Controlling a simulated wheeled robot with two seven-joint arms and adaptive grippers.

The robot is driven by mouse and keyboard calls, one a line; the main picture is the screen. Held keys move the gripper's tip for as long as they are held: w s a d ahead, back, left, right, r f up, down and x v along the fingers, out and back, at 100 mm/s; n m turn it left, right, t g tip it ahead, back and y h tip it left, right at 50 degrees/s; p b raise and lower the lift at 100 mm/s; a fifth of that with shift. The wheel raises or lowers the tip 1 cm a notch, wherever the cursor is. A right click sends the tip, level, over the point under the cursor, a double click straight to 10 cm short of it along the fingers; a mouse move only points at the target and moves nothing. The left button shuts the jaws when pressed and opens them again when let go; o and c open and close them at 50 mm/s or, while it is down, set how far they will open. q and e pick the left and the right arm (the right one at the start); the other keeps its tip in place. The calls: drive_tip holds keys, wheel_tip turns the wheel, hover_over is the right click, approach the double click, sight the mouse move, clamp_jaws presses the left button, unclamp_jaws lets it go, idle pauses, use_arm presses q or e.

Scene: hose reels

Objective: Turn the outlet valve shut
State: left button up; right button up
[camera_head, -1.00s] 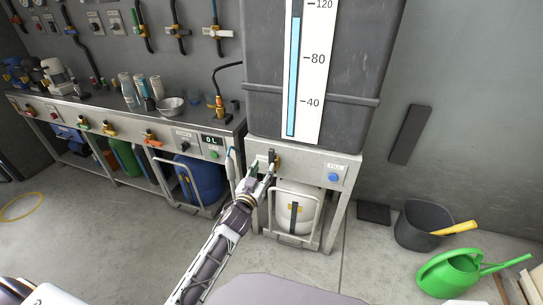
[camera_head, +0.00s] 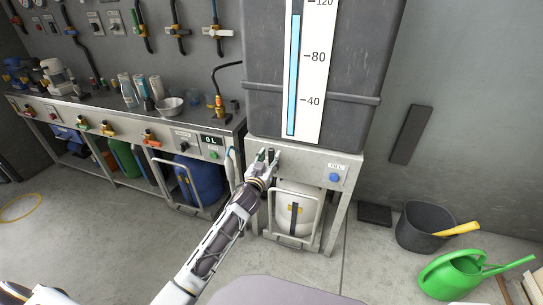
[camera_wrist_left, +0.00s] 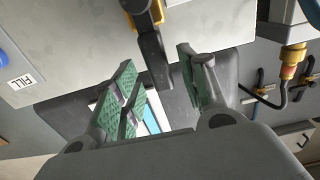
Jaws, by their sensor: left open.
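The outlet valve (camera_head: 271,154), with a black lever and a yellow part, is on the front panel under the big grey tank. In the left wrist view its black lever (camera_wrist_left: 153,52) hangs from the yellow part and appears between my fingers. My left gripper (camera_head: 267,163) is open at the valve, with green-padded fingers on either side of the lever. It also fills the lower part of the left wrist view (camera_wrist_left: 158,70). A gap shows between each finger and the lever; contact is not visible. My right gripper is not in view.
A blue FILL button (camera_head: 334,177) is to the right on the same panel. The grey tank (camera_head: 353,60) has a level gauge (camera_head: 309,80). A white container (camera_head: 296,212) stands below. A long bench is at left; a bucket (camera_head: 419,228) and green watering can (camera_head: 455,272) are at right.

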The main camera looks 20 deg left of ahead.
use_arm(q)
drive_tip(key=shift+w, duration=1.4)
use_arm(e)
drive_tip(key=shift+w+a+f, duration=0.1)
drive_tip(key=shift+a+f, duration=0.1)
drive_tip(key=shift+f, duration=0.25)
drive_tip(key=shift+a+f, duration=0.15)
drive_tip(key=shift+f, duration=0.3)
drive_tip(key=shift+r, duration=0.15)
use_arm(q)
clamp_jaws()
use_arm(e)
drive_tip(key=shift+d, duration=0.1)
